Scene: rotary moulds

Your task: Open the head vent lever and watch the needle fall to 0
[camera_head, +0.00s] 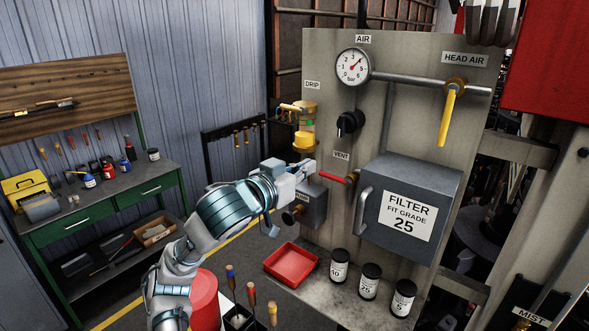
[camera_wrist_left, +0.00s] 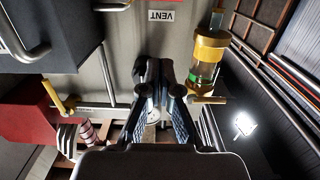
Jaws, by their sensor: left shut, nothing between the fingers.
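The VENT label (camera_head: 341,155) is on the grey panel, with a red lever (camera_head: 334,178) lying roughly level below it. The round pressure gauge (camera_head: 353,67) sits under the AIR label, its red needle pointing up and right, away from 0. My left gripper (camera_head: 308,171) is just left of the red lever in the head view; touching or apart cannot be told. In the left wrist view its fingers (camera_wrist_left: 160,78) are together and empty, below the upside-down VENT label (camera_wrist_left: 161,15). My right gripper is not in view.
A yellow HEAD AIR lever (camera_head: 447,117) hangs down at upper right. The grey FILTER box (camera_head: 449,180) juts out right of the vent. A drip bowl (camera_head: 305,130) stands close above my gripper. A red tray (camera_head: 291,265) and black jars (camera_head: 370,282) sit below.

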